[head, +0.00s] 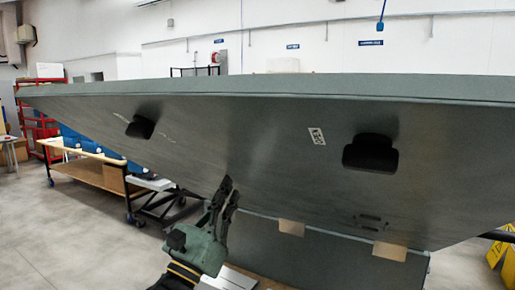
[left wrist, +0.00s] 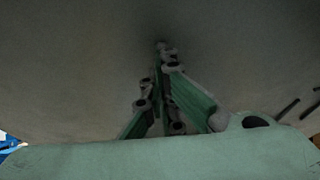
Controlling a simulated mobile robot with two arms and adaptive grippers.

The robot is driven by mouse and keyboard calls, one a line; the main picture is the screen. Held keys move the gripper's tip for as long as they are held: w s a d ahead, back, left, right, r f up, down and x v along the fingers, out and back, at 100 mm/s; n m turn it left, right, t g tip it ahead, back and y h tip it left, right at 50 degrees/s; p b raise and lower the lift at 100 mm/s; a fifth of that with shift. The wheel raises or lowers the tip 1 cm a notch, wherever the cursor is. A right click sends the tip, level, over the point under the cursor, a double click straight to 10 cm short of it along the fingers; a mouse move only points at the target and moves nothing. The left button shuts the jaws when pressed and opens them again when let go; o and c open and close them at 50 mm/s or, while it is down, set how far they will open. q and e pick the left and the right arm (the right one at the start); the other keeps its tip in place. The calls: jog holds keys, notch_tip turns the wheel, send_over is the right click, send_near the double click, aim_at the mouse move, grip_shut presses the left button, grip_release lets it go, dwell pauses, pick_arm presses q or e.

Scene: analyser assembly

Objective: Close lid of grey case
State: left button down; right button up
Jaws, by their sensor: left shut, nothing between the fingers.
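The grey lid (head: 270,130) spans most of the head view as a wide tilted panel. It has two dark recessed latches or handles and a small white label on its face. The lower grey case body (head: 310,250) shows beneath it, partly hidden. My left gripper (head: 227,185) is shut and empty, pointing up with its fingertips at or very close to the lid's face. In the left wrist view the closed fingertips (left wrist: 163,48) are against or just short of the plain grey lid surface (left wrist: 70,70); exact contact cannot be told. My right gripper is not visible.
A wooden-topped cart (head: 90,173) with black frame and wheels stands at the left. A red rack (head: 38,120) is behind it. Yellow signs (head: 501,252) stand at the right edge. Grey floor (head: 60,235) is open at the lower left.

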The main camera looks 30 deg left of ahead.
pick_arm(q)
jog(key=p+x, duration=0.6)
jog(key=x, duration=0.7)
jog(key=shift+w+r, duration=0.15)
jog(key=shift+w, duration=0.2)
jog(key=shift+d, duration=0.1)
